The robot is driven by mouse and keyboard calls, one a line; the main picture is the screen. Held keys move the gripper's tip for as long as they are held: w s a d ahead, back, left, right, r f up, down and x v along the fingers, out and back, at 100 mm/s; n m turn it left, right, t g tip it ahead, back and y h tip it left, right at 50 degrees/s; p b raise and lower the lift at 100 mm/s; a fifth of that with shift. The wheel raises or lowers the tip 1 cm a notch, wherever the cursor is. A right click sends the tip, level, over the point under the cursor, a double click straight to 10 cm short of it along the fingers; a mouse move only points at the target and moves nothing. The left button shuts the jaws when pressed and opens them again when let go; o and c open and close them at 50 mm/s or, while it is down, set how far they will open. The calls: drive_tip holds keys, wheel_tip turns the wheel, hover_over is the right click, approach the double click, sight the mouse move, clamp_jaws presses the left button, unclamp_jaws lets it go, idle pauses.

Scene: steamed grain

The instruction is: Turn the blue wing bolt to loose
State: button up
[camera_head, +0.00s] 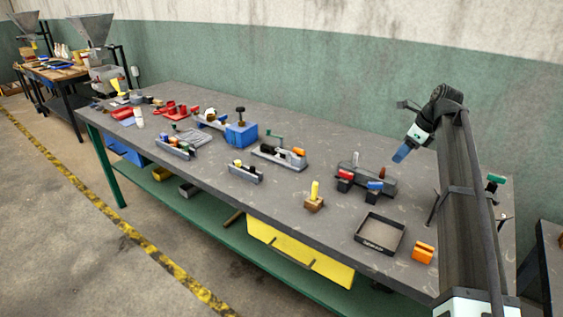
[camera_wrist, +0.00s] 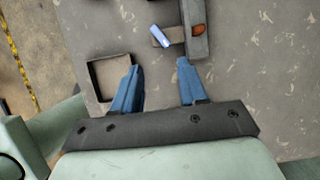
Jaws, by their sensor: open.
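The blue wing bolt (camera_head: 376,185) sits on a small dark block at the front of a dark grey fixture (camera_head: 391,184). In the wrist view the blue bolt (camera_wrist: 159,37) is a short pale-blue bar, tilted, left of the grey fixture body (camera_wrist: 196,45). My gripper (camera_head: 401,154) has blue fingers and hangs above the table, behind and above the fixture in the head view. In the wrist view my gripper (camera_wrist: 158,67) is open and empty, with the bolt beyond the gap between its fingertips, apart from both.
A red handle (camera_head: 346,174) and a brown handle (camera_head: 382,172) are on the same fixture. An empty black tray (camera_head: 402,233), an orange block (camera_head: 422,253) and a yellow-handled wooden block (camera_head: 314,198) stand nearby. Several other fixtures fill the table's left.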

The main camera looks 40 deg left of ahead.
drive_tip(key=s+a+f+n+y, duration=0.1)
drive_tip(key=s+a+f+n, duration=0.2)
drive_tip(key=a, duration=0.9)
drive_tip(key=s+a+f+n+y, duration=0.2)
drive_tip(key=s+a+f+n, duration=0.1)
drive_tip(key=a, duration=0.9)
drive_tip(key=s+a+f+n+y, duration=0.2)
drive_tip(key=s+a+f+n, duration=0.2)
drive_tip(key=s+a, duration=0.3)
drive_tip(key=shift+a+n+g, duration=0.3)
drive_tip(key=shift+a, duration=2.15)
drive_tip(key=w+d+r+m+t, duration=0.1)
drive_tip(key=w+d+r+t, duration=0.2)
drive_tip(key=w+d+r, duration=0.8)
drive_tip(key=m+g+h, duration=0.2)
drive_tip(key=m+h, duration=0.1)
drive_tip(key=h, duration=0.7)
hover_over(376, 183)
wheel_tip(376, 183, down, 14)
drive_tip(key=shift+a+f, duration=0.1)
